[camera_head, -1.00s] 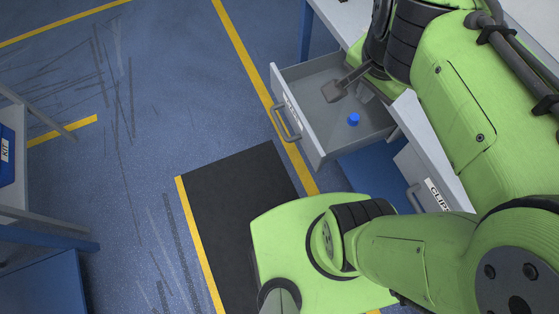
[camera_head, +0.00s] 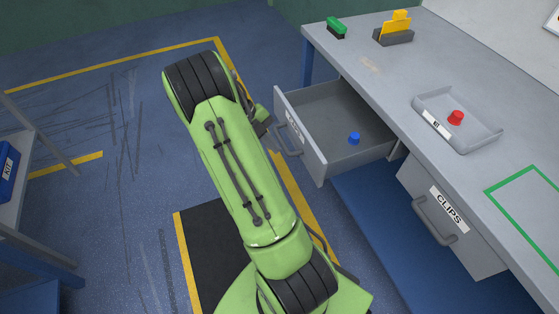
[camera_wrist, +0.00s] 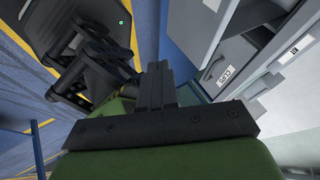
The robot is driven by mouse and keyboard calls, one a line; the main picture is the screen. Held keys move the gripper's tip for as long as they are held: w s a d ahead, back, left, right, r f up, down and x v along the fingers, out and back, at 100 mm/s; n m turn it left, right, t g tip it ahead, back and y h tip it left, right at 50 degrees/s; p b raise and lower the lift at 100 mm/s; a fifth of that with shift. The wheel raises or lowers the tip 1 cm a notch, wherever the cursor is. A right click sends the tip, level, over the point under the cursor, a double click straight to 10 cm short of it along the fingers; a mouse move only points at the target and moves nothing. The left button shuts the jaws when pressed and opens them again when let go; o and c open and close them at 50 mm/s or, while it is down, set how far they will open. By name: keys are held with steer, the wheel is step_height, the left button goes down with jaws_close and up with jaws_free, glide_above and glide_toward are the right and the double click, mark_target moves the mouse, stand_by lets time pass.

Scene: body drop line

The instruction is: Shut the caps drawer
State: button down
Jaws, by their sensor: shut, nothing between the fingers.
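The caps drawer (camera_head: 349,113) is the upper one under the grey workbench and stands pulled well out. A blue cap (camera_head: 354,138) lies inside it. Its front, with a handle (camera_head: 287,142) and a partly hidden label, faces left. My gripper is mostly hidden by my arm in the head view; a dark part of it shows just left of the drawer front, outside the drawer. In the wrist view my gripper (camera_wrist: 156,84) is shut and empty. I cannot tell whether it touches the drawer front.
The drawer marked CLIPS (camera_head: 447,208) sits lower right of the caps drawer. On the workbench (camera_head: 400,75) are a tray (camera_head: 485,137) with a red cap, a green brush (camera_head: 337,27) and a yellow item (camera_head: 398,22). A shelf with a blue KIT bin (camera_head: 7,170) stands left.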

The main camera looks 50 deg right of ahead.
steer(key=b, duration=0.3)
glide_toward(313, 171)
step_height(313, 171, down, 3)
steer(key=a, duration=0.3)
steer(key=s+d, duration=0.1)
steer(key=d, duration=0.1)
steer(key=s+d, duration=0.1)
steer(key=s, duration=0.1)
steer(key=shift+d+f, duration=0.25)
steer(key=shift+d, duration=0.15)
steer(key=shift+d, duration=0.1)
